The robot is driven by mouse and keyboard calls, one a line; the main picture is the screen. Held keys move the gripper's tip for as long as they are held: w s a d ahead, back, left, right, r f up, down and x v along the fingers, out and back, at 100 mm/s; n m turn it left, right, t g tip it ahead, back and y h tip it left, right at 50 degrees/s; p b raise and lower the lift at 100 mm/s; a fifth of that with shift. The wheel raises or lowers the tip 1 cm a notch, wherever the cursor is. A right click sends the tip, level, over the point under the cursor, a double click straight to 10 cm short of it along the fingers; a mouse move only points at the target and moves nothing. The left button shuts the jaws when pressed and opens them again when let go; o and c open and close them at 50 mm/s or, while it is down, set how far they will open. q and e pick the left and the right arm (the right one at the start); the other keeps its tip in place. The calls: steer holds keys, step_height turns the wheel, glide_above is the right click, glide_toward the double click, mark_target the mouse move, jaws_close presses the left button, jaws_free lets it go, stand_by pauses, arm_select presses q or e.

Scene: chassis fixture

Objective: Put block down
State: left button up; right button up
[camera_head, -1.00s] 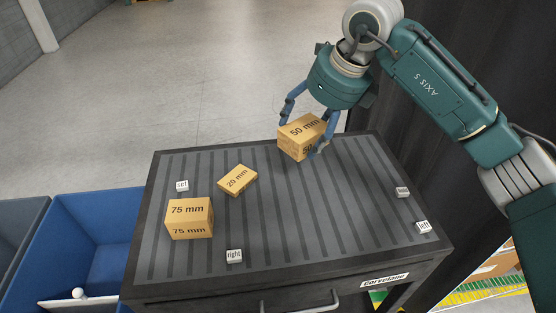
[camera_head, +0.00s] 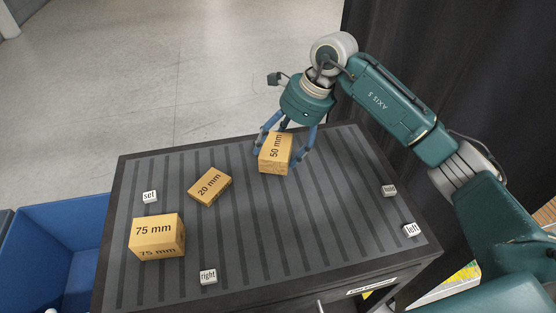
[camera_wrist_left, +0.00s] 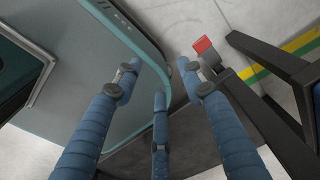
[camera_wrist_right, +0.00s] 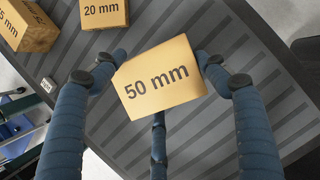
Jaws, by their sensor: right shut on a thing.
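The 50 mm block (camera_head: 275,153) is at the back of the ribbed table top (camera_head: 310,215). My right gripper (camera_head: 277,150) is shut on it, with fingers on both sides. In the right wrist view the block (camera_wrist_right: 160,82) sits between the blue fingers (camera_wrist_right: 160,80), its label facing the camera. I cannot tell whether its underside touches the table. My left gripper (camera_wrist_left: 163,75) shows only in the left wrist view, its fingers apart and nothing between them.
A 20 mm block (camera_head: 209,187) and a 75 mm block (camera_head: 157,236) lie to the left on the table. Small label cubes read set (camera_head: 150,196), right (camera_head: 208,277) and left (camera_head: 412,230). A blue bin (camera_head: 60,245) stands left of the table. The table's middle is clear.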

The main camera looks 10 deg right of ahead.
step_height(320, 180, down, 3)
steer(key=shift+r, duration=0.1)
step_height(320, 180, down, 4)
steer(key=shift+f+p, duration=0.1)
steer(key=shift+p, duration=0.6)
steer(key=shift+f, duration=0.2)
steer(key=o, duration=1.3)
arm_select(q)
steer(key=shift+w+d+r, duration=0.3)
steer(key=shift+w+r, duration=0.3)
steer(key=shift+r, duration=0.2)
